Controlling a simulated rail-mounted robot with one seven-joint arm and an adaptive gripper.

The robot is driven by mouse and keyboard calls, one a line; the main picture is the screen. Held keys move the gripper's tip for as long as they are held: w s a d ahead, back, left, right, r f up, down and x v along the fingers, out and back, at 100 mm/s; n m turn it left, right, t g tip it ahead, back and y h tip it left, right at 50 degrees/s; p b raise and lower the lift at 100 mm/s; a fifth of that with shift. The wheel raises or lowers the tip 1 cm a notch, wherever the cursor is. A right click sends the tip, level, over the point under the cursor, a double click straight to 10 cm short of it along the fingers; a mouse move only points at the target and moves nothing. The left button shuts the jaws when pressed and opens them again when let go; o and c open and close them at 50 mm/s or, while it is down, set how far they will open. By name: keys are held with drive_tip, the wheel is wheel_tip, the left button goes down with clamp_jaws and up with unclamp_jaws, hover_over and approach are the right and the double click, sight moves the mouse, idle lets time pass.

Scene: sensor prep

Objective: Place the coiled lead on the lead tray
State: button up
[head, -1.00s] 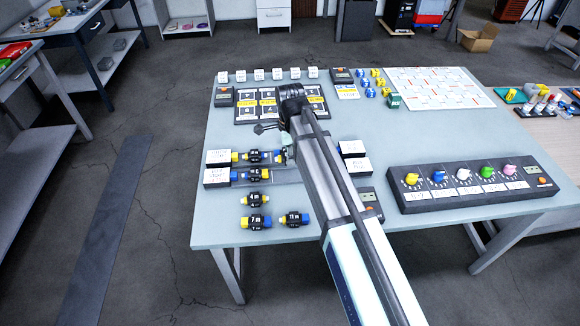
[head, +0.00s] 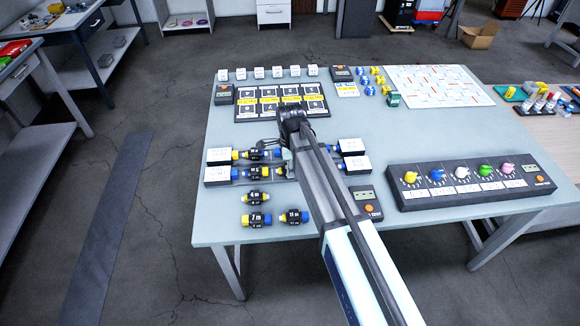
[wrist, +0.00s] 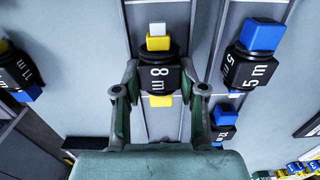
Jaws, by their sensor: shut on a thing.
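My gripper (wrist: 159,82) is shut around a black coiled lead (wrist: 160,78) marked 8 m, with a white and a yellow plug end. It sits between the two green fingers in the wrist view. In the head view my arm hides this lead. Beneath it runs a light grey strip (wrist: 158,14) with dark edges; I cannot tell whether the lead touches it. Similar strips run between white-topped blocks (head: 219,175) in the head view. I cannot tell which of them is the lead tray.
A 5 m lead (wrist: 250,65) lies just right of my gripper in the wrist view. Other leads (head: 257,220) lie at the table's front left. A knob panel (head: 470,183) stands at right. The table's middle right is clear.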

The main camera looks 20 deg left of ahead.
drive_tip(key=o, duration=1.2)
drive_tip(key=shift+f, duration=0.1)
wheel_tip(320, 180, up, 12)
drive_tip(key=shift+r+b, duration=0.2)
drive_tip(key=shift+b, duration=1.05)
